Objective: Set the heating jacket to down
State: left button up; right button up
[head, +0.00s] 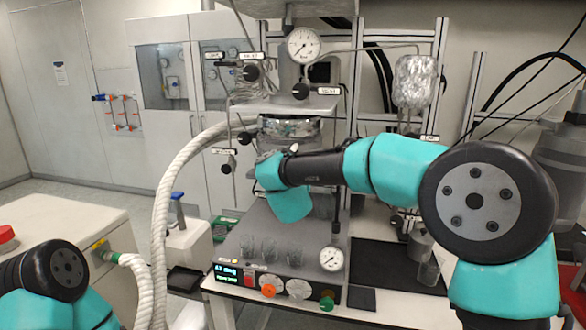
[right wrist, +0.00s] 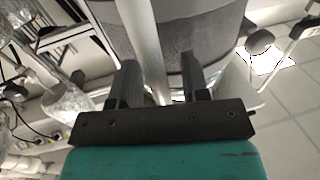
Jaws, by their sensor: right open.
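In the right wrist view, a large dark grey cylinder (right wrist: 200,32), which looks like the heating jacket, fills the upper middle. A pale upright rod (right wrist: 144,35) runs in front of it and passes between the fingers of my right gripper (right wrist: 161,78). The gripper is open, with one finger on each side of the rod; I cannot tell whether either touches it. In the head view, my right arm crosses in front of the reactor and hides most of the jacket area; the shiny reactor vessel (head: 290,127) shows above it. My left gripper is out of view.
A control box (head: 290,262) with knobs, a display and glass beakers stands below the reactor. A pressure gauge (head: 303,44) sits above. A thick white hose (head: 172,190) runs at the left, and a foil-wrapped flask (head: 415,80) hangs at the right.

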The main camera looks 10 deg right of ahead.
jog(key=shift+w+d, duration=0.15)
jog(key=shift+w, duration=0.45)
grip_shut()
